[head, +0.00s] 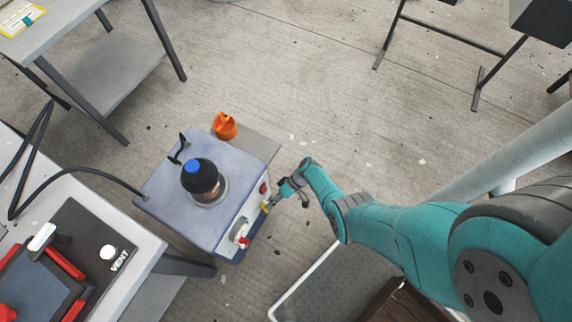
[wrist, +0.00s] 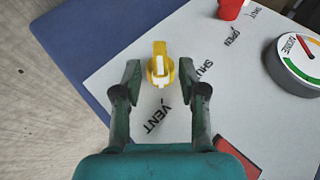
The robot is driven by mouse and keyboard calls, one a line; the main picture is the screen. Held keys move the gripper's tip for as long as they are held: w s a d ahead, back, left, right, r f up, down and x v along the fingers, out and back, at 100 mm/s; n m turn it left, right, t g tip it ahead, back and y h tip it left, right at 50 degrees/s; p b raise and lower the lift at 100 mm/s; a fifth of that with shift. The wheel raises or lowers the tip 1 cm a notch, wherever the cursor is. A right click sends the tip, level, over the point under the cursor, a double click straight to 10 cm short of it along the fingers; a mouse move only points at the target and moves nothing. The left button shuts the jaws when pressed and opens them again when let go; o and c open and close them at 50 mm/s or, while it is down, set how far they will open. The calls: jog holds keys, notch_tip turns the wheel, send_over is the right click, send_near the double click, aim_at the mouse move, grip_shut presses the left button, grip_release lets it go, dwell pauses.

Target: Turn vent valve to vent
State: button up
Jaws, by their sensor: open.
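The vent valve is a yellow knob (wrist: 158,50) with a white bar across its face, on a pale panel. In the wrist view the bar runs roughly up and down the picture. The printed word VENT (wrist: 152,120) lies below the knob and SHUT (wrist: 205,74) to its right. My gripper (wrist: 160,76) is open, one finger on each side of the knob, with a visible gap on both sides. In the head view my gripper (head: 276,201) is at the front of the blue-grey box, and the yellow knob (head: 265,207) shows just beside it.
On the same panel are a red knob (wrist: 230,8) marked OPEN and SHUT and a round gauge (wrist: 295,64). A dark bottle with a blue cap (head: 193,166) stands on the box. An orange part (head: 224,125) is behind it. A workbench (head: 100,204) is at left.

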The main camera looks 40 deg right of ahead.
jog(key=v, duration=0.9)
dwell(0.3)
jog(key=s+a+f+m+t+h, duration=0.1)
jog(key=s+a+f+h, duration=0.1)
jog(key=s+a+h, duration=0.3)
jog(key=s+a+f+m+t+h, duration=0.1)
jog(key=s+a+f, duration=0.15)
jog(key=s, duration=0.55)
jog(key=s+r+t+h, duration=0.1)
jog(key=s+r+h, duration=0.1)
jog(key=s+r, duration=0.3)
jog(key=s+r+t, duration=0.2)
jog(key=r+t, duration=0.1)
jog(key=r, duration=1.1)
jog(key=s+a+r+t+h, duration=0.1)
jog(key=s+r+t, duration=0.2)
jog(key=r, duration=1.1)
jog(key=s+a+r+t, duration=0.1)
jog(key=s+r+t, duration=0.1)
jog(key=r, duration=1.2)
jog(key=shift+s+r+t+h, duration=0.2)
jog(key=shift+s+t+h, duration=0.2)
jog(key=shift+t, duration=0.5)
